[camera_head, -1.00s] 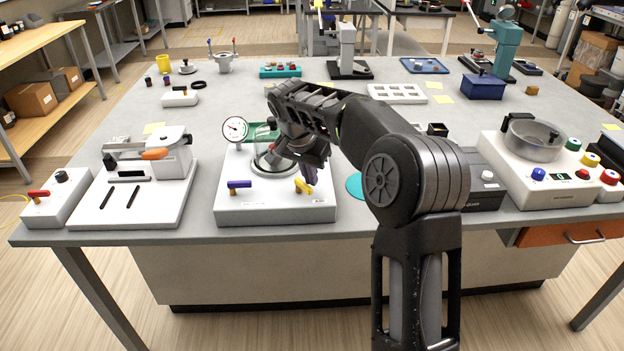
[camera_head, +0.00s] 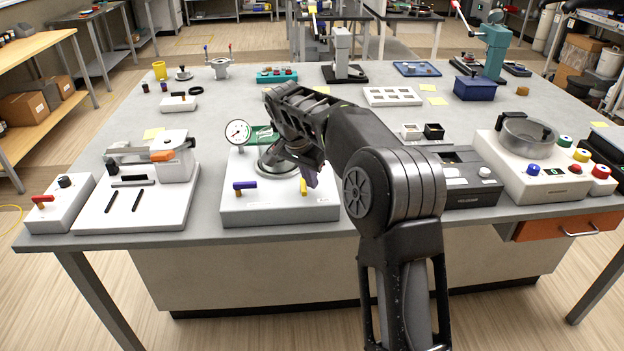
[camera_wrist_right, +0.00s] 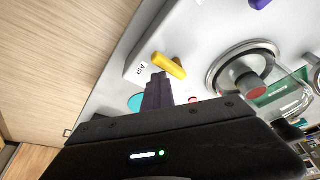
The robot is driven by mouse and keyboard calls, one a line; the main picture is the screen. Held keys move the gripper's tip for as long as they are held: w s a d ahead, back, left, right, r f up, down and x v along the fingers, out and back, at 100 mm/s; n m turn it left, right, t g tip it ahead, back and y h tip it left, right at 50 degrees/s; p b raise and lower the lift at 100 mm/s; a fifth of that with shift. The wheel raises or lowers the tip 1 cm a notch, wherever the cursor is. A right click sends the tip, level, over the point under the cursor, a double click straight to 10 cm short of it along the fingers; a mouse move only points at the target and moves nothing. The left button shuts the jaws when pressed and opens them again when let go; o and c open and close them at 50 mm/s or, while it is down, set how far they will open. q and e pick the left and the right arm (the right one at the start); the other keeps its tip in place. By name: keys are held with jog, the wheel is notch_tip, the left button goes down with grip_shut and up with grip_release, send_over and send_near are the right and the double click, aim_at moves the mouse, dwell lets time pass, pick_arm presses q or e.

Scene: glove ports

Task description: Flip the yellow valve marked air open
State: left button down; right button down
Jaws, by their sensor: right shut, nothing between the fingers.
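The yellow valve (camera_wrist_right: 168,66) sits on the front right of a white panel (camera_head: 265,213), beside a label reading AIR. In the wrist view its handle lies roughly square to the panel's front edge, pointing back. In the head view the valve (camera_head: 303,187) is partly hidden by my right gripper (camera_head: 312,180). That gripper is shut and empty, its purple fingertips (camera_wrist_right: 158,88) close beside the handle; I cannot tell whether they touch. My left gripper is not in view.
A purple-handled valve (camera_head: 244,185) stands to the left on the same panel. Behind are a round glass-lidded chamber (camera_head: 273,160) and a dial gauge (camera_head: 237,132).

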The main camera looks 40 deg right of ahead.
jog(key=shift+a+f, duration=0.2)
jog(key=shift+a, duration=0.3)
jog(key=shift+d, duration=0.1)
jog(key=d, duration=0.1)
jog(key=s+d, duration=0.2)
jog(key=shift+d+r, duration=0.1)
jog(key=shift+d, duration=0.25)
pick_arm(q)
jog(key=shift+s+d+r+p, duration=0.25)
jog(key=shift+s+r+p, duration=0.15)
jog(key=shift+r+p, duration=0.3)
pick_arm(e)
notch_tip(320, 180, up, 10)
jog(key=w+a, duration=0.1)
jog(key=a, duration=0.1)
jog(key=shift+w+a+f, duration=0.2)
jog(key=shift+w, duration=0.1)
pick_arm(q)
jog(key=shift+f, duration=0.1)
